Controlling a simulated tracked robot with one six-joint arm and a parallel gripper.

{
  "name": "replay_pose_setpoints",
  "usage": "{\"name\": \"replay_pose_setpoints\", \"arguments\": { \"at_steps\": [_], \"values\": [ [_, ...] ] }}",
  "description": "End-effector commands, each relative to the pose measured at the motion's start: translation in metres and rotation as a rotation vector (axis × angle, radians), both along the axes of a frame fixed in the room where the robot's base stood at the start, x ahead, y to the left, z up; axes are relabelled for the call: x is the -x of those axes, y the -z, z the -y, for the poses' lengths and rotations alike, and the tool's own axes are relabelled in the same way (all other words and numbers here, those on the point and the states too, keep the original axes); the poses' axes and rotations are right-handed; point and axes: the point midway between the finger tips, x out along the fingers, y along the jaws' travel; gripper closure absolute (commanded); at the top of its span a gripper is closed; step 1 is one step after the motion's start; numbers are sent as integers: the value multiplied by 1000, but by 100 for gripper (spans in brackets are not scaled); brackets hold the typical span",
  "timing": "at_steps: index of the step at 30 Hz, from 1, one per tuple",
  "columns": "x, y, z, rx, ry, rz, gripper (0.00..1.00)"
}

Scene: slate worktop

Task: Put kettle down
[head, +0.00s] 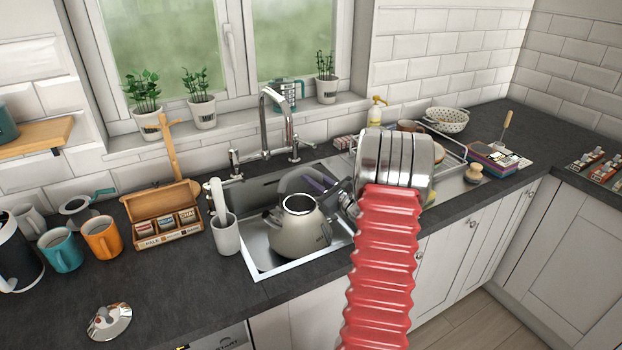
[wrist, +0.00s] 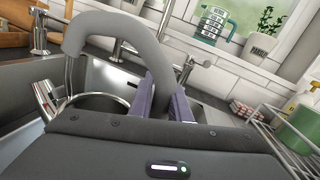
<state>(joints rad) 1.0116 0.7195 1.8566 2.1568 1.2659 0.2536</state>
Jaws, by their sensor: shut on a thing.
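The kettle (head: 300,232) is a grey-beige metal one with an open round top. In the head view it is upright or nearly so, in or just over the sink basin (head: 262,262); I cannot tell whether it touches the bottom. My gripper (head: 320,187) reaches in from the right, partly hidden behind my arm. In the wrist view the kettle's thick grey arched handle (wrist: 115,27) runs down between the purple fingers of my gripper (wrist: 166,105), which are shut on it. The kettle's rim (wrist: 95,100) shows at left, its body hidden below.
A tap (head: 275,120) stands behind the sink. A grey-white cup (head: 226,236) is at the sink's left edge, beside a tea box (head: 168,226) and mugs (head: 102,238). A silver lid (head: 109,322) lies on the front-left worktop (head: 185,290), with bare room around it. A dish rack (head: 452,152) is right.

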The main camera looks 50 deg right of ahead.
Motion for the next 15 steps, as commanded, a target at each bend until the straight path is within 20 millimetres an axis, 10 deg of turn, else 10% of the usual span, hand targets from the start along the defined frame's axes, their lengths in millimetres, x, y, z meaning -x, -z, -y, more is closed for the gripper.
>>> {"name": "replay_pose_setpoints", "arguments": {
  "at_steps": [15],
  "values": [
    [-40, 0, 4, 0, -1, 4, 100]
  ]
}}
